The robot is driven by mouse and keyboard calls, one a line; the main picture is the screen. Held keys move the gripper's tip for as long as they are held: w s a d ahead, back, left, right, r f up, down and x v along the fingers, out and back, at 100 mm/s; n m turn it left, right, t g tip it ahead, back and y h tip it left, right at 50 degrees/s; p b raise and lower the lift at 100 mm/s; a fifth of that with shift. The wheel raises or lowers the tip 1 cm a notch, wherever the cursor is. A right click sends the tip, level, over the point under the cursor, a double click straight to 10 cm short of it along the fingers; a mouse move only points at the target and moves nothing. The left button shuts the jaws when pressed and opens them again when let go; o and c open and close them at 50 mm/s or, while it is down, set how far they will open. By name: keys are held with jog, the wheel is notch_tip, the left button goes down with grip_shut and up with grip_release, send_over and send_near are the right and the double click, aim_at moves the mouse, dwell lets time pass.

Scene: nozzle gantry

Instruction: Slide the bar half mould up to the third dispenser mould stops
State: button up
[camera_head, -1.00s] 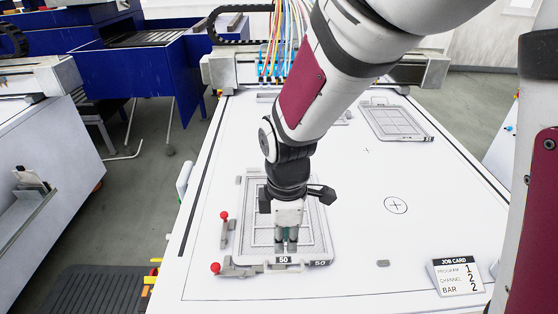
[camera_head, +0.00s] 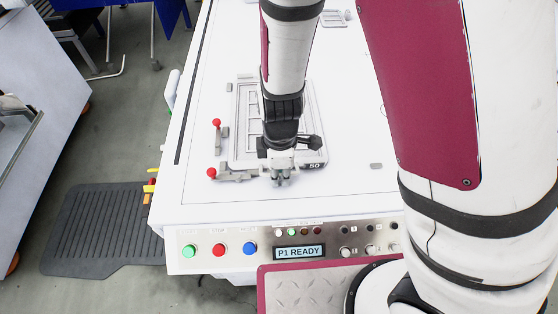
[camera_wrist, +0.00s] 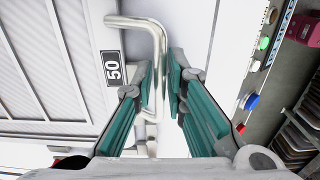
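The light grey framed mould half (camera_head: 243,118), with a ribbed inner panel and a black "50" tag (camera_head: 314,166), lies flat on the white table. Its tag shows in the wrist view (camera_wrist: 113,68). Red-knobbed stops (camera_head: 222,134) stand along its left side and near its front left corner. My gripper (camera_head: 282,182) points down at the mould's front edge. In the wrist view my teal-padded fingers (camera_wrist: 160,72) lie on either side of a bent metal handle (camera_wrist: 160,45). I cannot tell whether they press on it. My arm hides part of the mould.
Another grey part (camera_head: 334,18) lies at the back of the table. The front panel has green, red and blue buttons (camera_head: 219,250) and a display (camera_head: 299,252) reading "P1 READY". White table (camera_head: 350,130) to the right of the mould is mostly clear.

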grip_shut()
jog(key=shift+s, duration=0.15)
dwell(0.4)
jog(key=shift+d, duration=0.15)
jog(key=shift+d, duration=0.25)
jog(key=shift+s+a, duration=0.15)
jog(key=shift+a, duration=0.05)
